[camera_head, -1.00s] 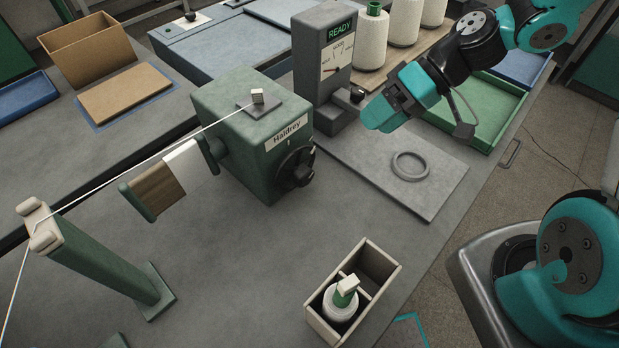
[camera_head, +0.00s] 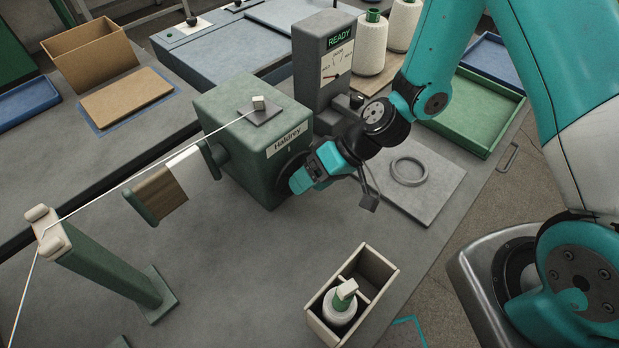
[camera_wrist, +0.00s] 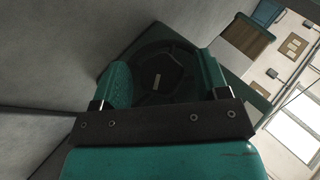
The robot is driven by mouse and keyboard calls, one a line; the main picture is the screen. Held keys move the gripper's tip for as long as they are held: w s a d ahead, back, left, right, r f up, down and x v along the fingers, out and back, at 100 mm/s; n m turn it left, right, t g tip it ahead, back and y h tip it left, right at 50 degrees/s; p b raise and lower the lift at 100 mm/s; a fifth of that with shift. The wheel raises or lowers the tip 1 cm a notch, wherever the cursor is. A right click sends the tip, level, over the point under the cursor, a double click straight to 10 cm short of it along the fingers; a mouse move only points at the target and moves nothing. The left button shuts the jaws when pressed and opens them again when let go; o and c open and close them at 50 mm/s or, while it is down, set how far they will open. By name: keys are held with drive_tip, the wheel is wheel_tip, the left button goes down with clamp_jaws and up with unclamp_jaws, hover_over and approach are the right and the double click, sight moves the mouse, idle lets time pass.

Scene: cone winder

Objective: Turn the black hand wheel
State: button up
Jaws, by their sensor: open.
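The black hand wheel (camera_wrist: 165,72) is on the front face of the green Haldrey winder box (camera_head: 235,135). In the wrist view the wheel lies between the two teal fingers of my gripper (camera_wrist: 162,85), which is open. I cannot tell whether either finger touches the wheel. In the head view my gripper (camera_head: 300,180) is right at the wheel and hides most of it; a dark sliver of its rim shows.
A grey box with a READY display (camera_head: 322,60) stands close behind my arm. A grey plate with a ring (camera_head: 409,171) lies to the right. A wooden box holding a small cone (camera_head: 318,322) stands in front. A yarn post (camera_head: 105,262) is at left.

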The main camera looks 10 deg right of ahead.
drive_tip(key=shift+a+f, duration=0.15)
drive_tip(key=shift+c, duration=0.2)
drive_tip(key=c, duration=0.9)
